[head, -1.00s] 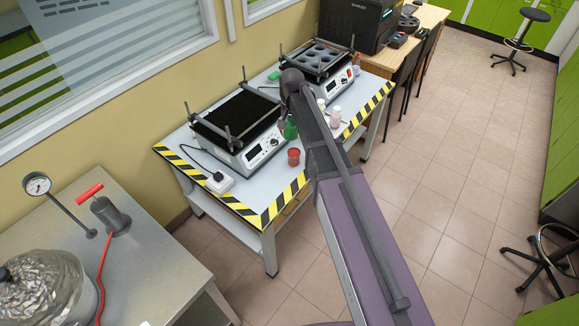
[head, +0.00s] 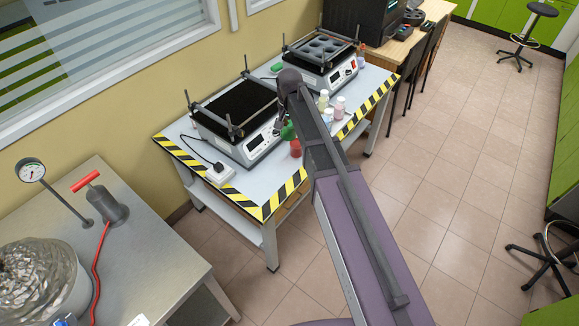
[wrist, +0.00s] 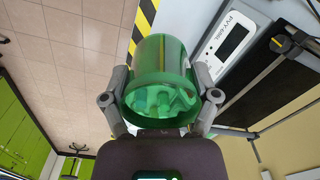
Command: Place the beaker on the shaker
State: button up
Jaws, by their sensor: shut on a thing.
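The green see-through beaker (wrist: 160,95) is between the fingers of my gripper (wrist: 160,76) in the wrist view, and the gripper is shut on it. In the head view the green beaker (head: 288,131) shows partly behind my arm, at the front right corner of the near shaker. That shaker (head: 237,107) has a flat black top, corner posts with clamp bars and a white control front. In the wrist view its control panel (wrist: 229,42) is to the right of the beaker. A second shaker (head: 319,50) with round holders in its top stands farther back.
A red cup (head: 295,149) and several small bottles (head: 338,105) stand on the table (head: 245,188) near my arm. A white power strip (head: 220,173) lies at the front left. A steel bench (head: 150,265) with a gauge (head: 32,171) is at the left.

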jog(key=s+a+f+b, duration=0.3)
jog(key=f+b, duration=0.4)
jog(key=s+a+f+b, duration=0.3)
jog(key=s+f+b, duration=0.1)
jog(key=f+b, duration=0.3)
jog(key=s+a+f+b, duration=0.3)
jog(key=f+b, duration=0.4)
jog(key=f, duration=0.1)
jog(key=shift+s+f, duration=0.1)
jog(key=shift+s, duration=0.15)
jog(key=shift+w, duration=0.1)
jog(key=w+d, duration=0.1)
jog(key=w, duration=0.3)
jog(key=w+d+f+b, duration=0.1)
jog(key=w, duration=0.4)
jog(key=w+d, duration=0.1)
jog(key=w, duration=0.4)
jog(key=shift+d+f, duration=0.15)
jog(key=shift+w, duration=0.1)
jog(key=shift+w, duration=0.25)
jog(key=shift+w+d+f+b, duration=0.1)
jog(key=shift+w+f+b, duration=0.1)
jog(key=shift+f+b, duration=0.3)
jog(key=shift+w+d+f+b, duration=0.1)
jog(key=shift+w+f+b, duration=0.05)
jog(key=shift+f+b, duration=1.2)
jog(key=shift+b, duration=0.15)
jog(key=shift+f, duration=0.15)
